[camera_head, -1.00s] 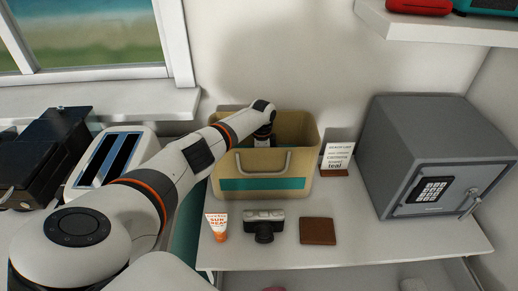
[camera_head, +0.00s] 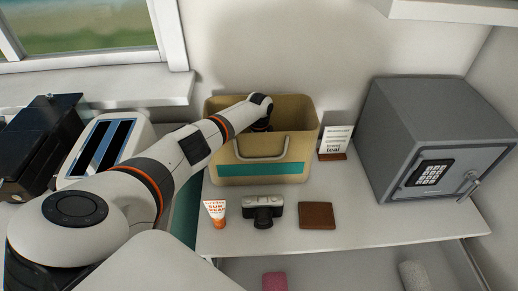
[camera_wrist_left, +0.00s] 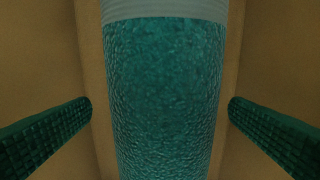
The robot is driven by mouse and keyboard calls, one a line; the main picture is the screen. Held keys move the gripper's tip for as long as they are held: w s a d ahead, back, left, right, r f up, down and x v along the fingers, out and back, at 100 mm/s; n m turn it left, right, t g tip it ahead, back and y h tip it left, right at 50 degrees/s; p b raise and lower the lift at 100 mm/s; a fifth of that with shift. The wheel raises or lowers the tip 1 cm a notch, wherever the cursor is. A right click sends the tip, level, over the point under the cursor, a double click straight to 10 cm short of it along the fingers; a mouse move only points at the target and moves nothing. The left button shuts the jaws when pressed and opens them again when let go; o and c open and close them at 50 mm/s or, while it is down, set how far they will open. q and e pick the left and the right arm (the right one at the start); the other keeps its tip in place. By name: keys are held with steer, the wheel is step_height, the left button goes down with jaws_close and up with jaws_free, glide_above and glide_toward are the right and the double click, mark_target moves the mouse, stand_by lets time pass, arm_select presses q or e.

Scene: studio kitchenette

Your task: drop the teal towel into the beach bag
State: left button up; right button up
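The beach bag (camera_head: 232,175), tan with a teal stripe and a grey handle, stands open on the counter. My left arm reaches over its rim and the hand goes down inside, so the fingers are hidden in the head view. In the left wrist view the teal towel (camera_wrist_left: 162,95), a rolled shape with a paler band at one end, lies between the fingers of my left gripper (camera_wrist_left: 160,108). The fingers are wide apart, with a gap on each side of the towel. Tan bag walls surround it. My right gripper is in neither view.
A sunscreen tube (camera_head: 216,213), a camera (camera_head: 263,211) and a brown wallet (camera_head: 317,215) lie in front of the bag. A small sign (camera_head: 334,142) and a grey safe (camera_head: 425,140) stand right. An open drawer below holds a pink roll (camera_head: 275,281) and a pale roll (camera_head: 414,276).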

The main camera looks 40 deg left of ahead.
arm_select(q)
step_height(320, 180, up, 12)
steer(key=b, duration=0.1)
stand_by(0.5)
